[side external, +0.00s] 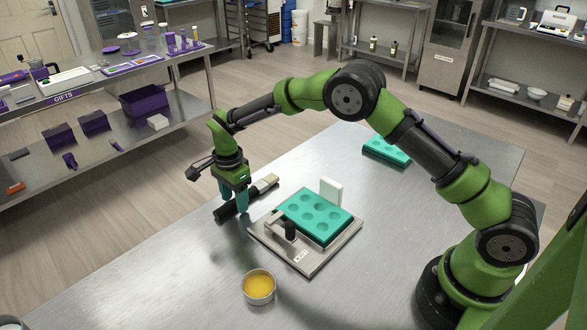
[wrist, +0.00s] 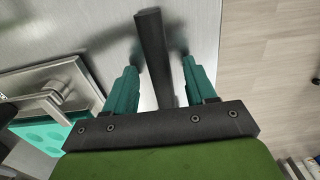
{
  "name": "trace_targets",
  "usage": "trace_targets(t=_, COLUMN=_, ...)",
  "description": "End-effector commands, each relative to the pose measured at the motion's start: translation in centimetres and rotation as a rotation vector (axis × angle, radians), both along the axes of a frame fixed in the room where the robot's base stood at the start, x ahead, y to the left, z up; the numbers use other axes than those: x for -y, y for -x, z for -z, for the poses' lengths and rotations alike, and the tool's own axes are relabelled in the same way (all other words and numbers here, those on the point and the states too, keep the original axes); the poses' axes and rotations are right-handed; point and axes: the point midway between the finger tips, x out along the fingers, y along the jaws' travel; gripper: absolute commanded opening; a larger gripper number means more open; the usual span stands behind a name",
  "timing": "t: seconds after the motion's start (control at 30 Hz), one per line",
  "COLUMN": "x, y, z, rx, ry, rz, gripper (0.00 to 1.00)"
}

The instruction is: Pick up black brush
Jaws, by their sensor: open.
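The black brush (side external: 237,206) lies on the steel table. Its black handle points to the lower left and its pale bristle end to the upper right. My gripper (side external: 234,203) is directly over the handle, with its teal fingers pointing down. In the wrist view the black handle (wrist: 153,55) runs between the two open fingers (wrist: 160,92), with a gap on each side. The bristle end is hidden in the wrist view. I cannot tell exactly how far the fingertips are above the table.
Right of the brush is a metal plate (side external: 288,252) with a teal mold (side external: 318,213) and a lever. A cup of yellow liquid (side external: 258,286) stands in front. Another teal mold (side external: 388,150) lies further back. The table's left front is clear.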

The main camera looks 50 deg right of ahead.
Motion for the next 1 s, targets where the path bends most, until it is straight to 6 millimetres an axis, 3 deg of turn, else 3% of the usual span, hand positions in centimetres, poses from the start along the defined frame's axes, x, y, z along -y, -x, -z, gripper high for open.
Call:
trace_targets(t=0.23, x=0.0, y=0.0, z=0.2, rx=0.0, ry=-0.001, rz=0.0, gripper=0.56)
trace_targets(t=0.6, x=0.0, y=0.0, z=0.1, rx=0.0, ry=0.0, rz=0.0, gripper=0.0)
trace_targets(t=0.87, x=0.0, y=0.0, z=0.0, rx=0.001, ry=0.0, rz=0.0, gripper=0.0)
trace_targets(t=1.0, x=0.0, y=-0.1, z=-1.5, rx=0.004, ry=0.0, rz=-0.001, gripper=0.0)
